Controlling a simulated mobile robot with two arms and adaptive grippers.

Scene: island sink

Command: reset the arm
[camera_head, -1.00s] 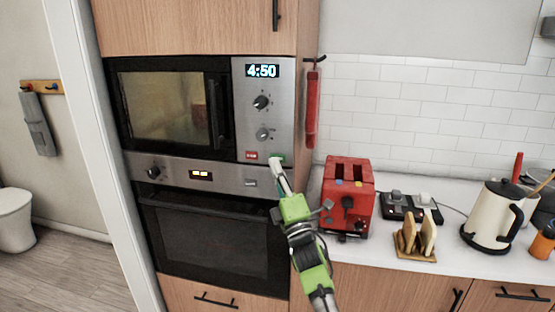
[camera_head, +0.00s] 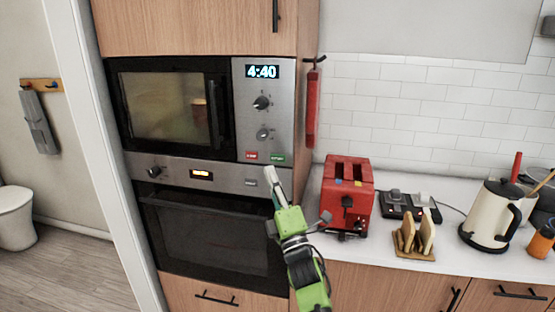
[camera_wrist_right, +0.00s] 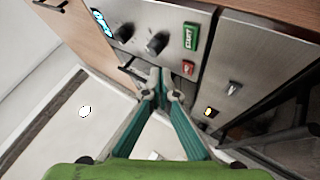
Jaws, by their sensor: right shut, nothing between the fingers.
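My right gripper (camera_head: 271,175) is shut and empty in the head view. Its fingertips are just below the microwave's green button (camera_head: 277,157), over the oven's top panel as seen from the head. In the right wrist view the closed fingers (camera_wrist_right: 160,85) point toward the panel, with the green START button (camera_wrist_right: 191,37) and the red button (camera_wrist_right: 188,68) beyond them. The microwave (camera_head: 170,106) is closed, and its display (camera_head: 262,71) reads 4:40. My left gripper is in neither view.
A red toaster (camera_head: 347,190) stands on the counter close to the right of my arm. A toast rack (camera_head: 414,238) and a cream kettle (camera_head: 488,213) are farther right. The oven (camera_head: 210,235) is below the microwave.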

